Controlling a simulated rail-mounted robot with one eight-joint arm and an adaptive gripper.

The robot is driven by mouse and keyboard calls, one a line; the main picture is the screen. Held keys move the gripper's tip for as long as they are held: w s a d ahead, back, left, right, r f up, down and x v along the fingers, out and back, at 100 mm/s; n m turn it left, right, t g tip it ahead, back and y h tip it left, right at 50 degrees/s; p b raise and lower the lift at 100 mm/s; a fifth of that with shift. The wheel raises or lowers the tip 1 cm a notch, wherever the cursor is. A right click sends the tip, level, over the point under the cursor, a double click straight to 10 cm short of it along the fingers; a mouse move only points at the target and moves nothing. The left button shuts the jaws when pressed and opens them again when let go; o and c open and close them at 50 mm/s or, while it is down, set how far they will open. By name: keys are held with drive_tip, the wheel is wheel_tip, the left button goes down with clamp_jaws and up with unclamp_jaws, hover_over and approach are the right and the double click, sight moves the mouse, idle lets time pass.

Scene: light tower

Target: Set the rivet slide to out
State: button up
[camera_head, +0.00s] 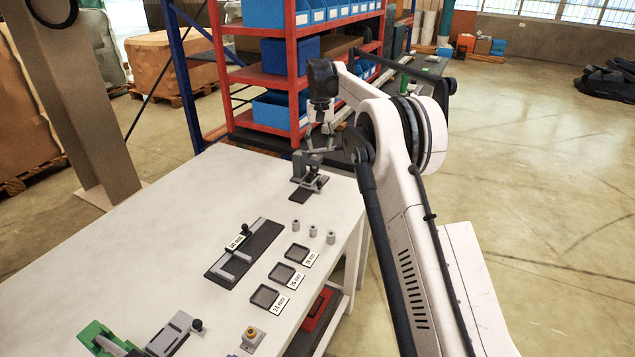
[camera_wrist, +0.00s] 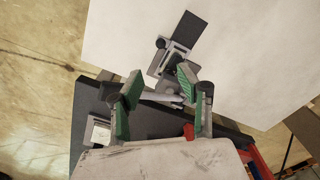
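A grey upright fixture on a dark base plate (camera_head: 309,188) stands at the table's far end; I take it to hold the rivet slide, but no label shows this. In the wrist view the fixture (camera_wrist: 176,58) has a dark plate, a grey frame and a black round knob. My gripper (camera_head: 320,146) is above and close to this fixture. In the wrist view my gripper (camera_wrist: 160,92) is open, its green-padded fingers apart, with a grey bar showing between and beyond them. I cannot tell whether a finger touches the fixture, nor the slide's position.
A dark gauge plate (camera_head: 222,272) with a grey slider lies mid-table. Beside it are several small cylinders (camera_head: 312,230) and labelled square trays (camera_head: 265,297). A green fixture (camera_head: 95,335) and a grey block with a black knob (camera_head: 172,335) are nearer. A red shelf (camera_head: 262,78) stands behind.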

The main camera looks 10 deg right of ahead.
sight(320, 182)
wheel_tip(320, 182, down, 15)
drive_tip(key=shift+w+r, duration=0.15)
drive_tip(key=shift+r, duration=0.05)
idle(0.5)
clamp_jaws()
